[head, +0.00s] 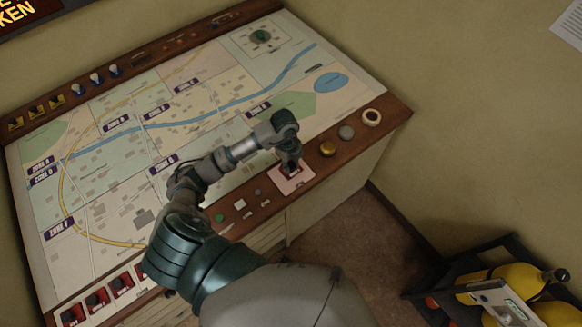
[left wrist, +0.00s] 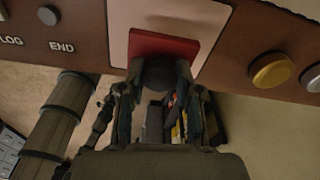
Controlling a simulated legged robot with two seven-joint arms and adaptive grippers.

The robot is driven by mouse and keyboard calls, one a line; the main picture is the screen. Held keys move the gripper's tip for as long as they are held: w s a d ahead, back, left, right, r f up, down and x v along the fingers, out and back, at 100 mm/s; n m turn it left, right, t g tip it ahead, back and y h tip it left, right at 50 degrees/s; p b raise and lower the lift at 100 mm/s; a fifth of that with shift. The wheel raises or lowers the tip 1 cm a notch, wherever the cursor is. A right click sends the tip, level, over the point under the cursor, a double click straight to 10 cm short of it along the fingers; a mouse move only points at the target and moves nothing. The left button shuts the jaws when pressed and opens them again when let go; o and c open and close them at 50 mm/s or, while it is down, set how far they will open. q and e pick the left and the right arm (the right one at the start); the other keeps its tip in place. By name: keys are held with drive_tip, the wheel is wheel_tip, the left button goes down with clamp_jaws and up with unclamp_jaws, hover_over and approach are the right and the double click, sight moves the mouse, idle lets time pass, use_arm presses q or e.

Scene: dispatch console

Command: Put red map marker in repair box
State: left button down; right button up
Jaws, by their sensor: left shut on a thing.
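My left gripper (head: 290,167) points down over the wooden front ledge of the console. It is shut on the dark round knob of a red square piece, which looks like the red map marker (left wrist: 165,46). In the left wrist view my left gripper (left wrist: 160,95) has a finger on each side of the knob. The red piece is over a pale square plate (head: 293,182); I cannot tell whether it touches the plate. The gripper hides part of the piece in the head view. I see no label reading repair box. My right gripper is not in view.
Several red pieces with dark knobs (head: 97,299) line the map's lower left edge. A gold button (head: 328,149) is right of the plate. A black crate (head: 415,297) with yellow cylinders stands at lower right.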

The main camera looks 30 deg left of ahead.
sight(291, 169)
use_arm(q)
drive_tip(key=shift+w+a+f, duration=0.1)
drive_tip(key=shift+w, duration=0.1)
drive_tip(key=shift+f, duration=1.7)
drive_tip(key=c, duration=0.8)
unclamp_jaws()
drive_tip(key=r, duration=0.4)
drive_tip(key=a+r, duration=0.1)
drive_tip(key=r, duration=0.7)
drive_tip(key=shift+w+a, duration=0.1)
drive_tip(key=shift+a, duration=0.05)
